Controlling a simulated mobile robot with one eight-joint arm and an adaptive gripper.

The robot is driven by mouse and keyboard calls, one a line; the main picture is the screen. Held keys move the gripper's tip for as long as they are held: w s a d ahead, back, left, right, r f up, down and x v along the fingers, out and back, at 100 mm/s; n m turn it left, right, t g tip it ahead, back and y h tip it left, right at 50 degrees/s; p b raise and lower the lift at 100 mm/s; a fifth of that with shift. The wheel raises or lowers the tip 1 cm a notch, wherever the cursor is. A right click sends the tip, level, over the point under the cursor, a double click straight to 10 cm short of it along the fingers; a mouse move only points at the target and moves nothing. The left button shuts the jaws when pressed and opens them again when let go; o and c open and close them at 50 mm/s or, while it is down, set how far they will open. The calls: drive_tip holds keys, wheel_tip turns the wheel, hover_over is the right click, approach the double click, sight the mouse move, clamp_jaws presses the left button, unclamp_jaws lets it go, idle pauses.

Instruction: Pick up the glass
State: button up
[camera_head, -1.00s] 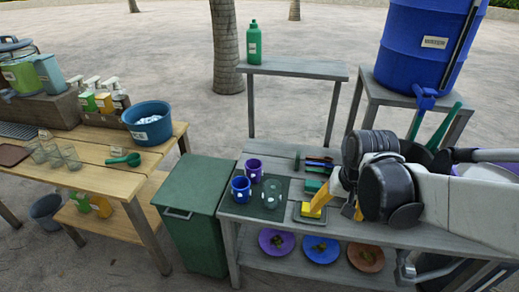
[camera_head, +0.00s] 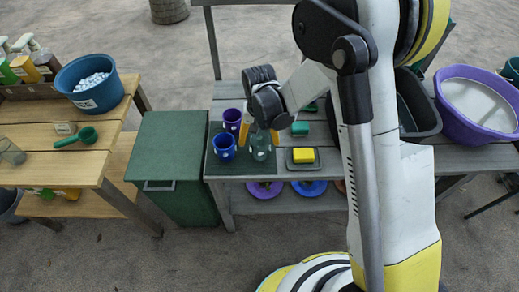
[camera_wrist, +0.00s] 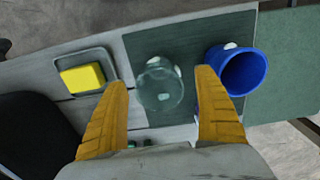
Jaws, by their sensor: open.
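A clear greenish glass (camera_head: 261,153) stands on a dark green mat (camera_head: 220,168) on the grey table. In the wrist view the glass (camera_wrist: 160,92), seen from above, lies between the two yellow fingers of my gripper (camera_wrist: 160,80). In the head view my gripper (camera_head: 262,138) points down at the glass, one finger on each side. It is open. I cannot tell whether either finger touches the glass. Another clear glass (camera_head: 12,153) stands on the wooden table at the far left.
A blue cup (camera_head: 224,147) stands close left of the glass, near one finger; a purple cup (camera_head: 232,119) is behind it. A yellow sponge (camera_head: 303,155) on a tray (camera_head: 315,165) lies to the right. A green bin (camera_head: 170,160) stands left of the table.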

drive_tip(key=f+b, duration=0.1)
drive_tip(key=f, duration=0.1)
drive_tip(key=w+f+b, duration=0.1)
drive_tip(key=f, duration=0.2)
drive_tip(key=shift+d, duration=0.15)
drive_tip(key=shift+r, duration=0.1)
drive_tip(key=shift+c, duration=0.2)
drive_tip(key=c, duration=1.4)
